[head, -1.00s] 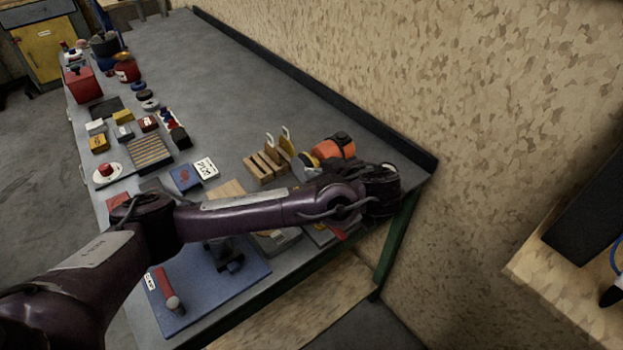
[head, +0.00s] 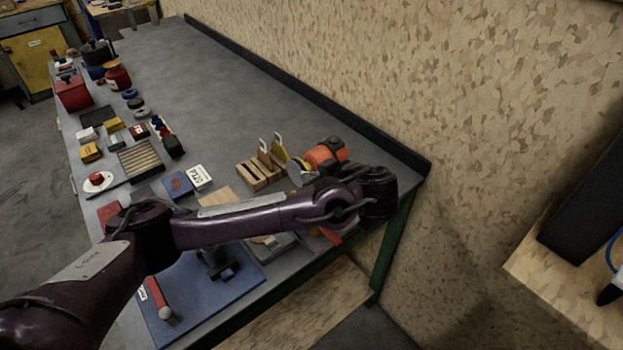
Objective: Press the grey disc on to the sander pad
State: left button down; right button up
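An orange and black power tool, which looks like the sander (head: 325,154), lies near the far right corner of the bench. My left arm crosses the bench from the left, and its dark wrist end, with the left gripper (head: 377,192), is by the bench's right edge, just right of and nearer than the sander. The wrist hides part of the sander. The fingers point away from view, so their opening and anything in them are hidden. I cannot make out the sander pad or a grey disc. My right gripper is not in view.
A wooden rack (head: 262,172) with upright yellowish pieces stands left of the sander. A blue board (head: 205,300) with a red-handled tool lies at the front. Several small boxes and a red box (head: 73,95) line the left side. The bench's far middle (head: 215,85) is clear. A wall runs behind.

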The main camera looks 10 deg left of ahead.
pick_arm(q)
jog(key=shift+w+d+b, duration=0.2)
jog(key=shift+w+b, duration=0.1)
jog(key=shift+b, duration=0.1)
dwell(0.5)
jog(key=c, duration=1.6)
grip_release()
jog(key=p+v, duration=0.8)
jog(key=p, duration=0.4)
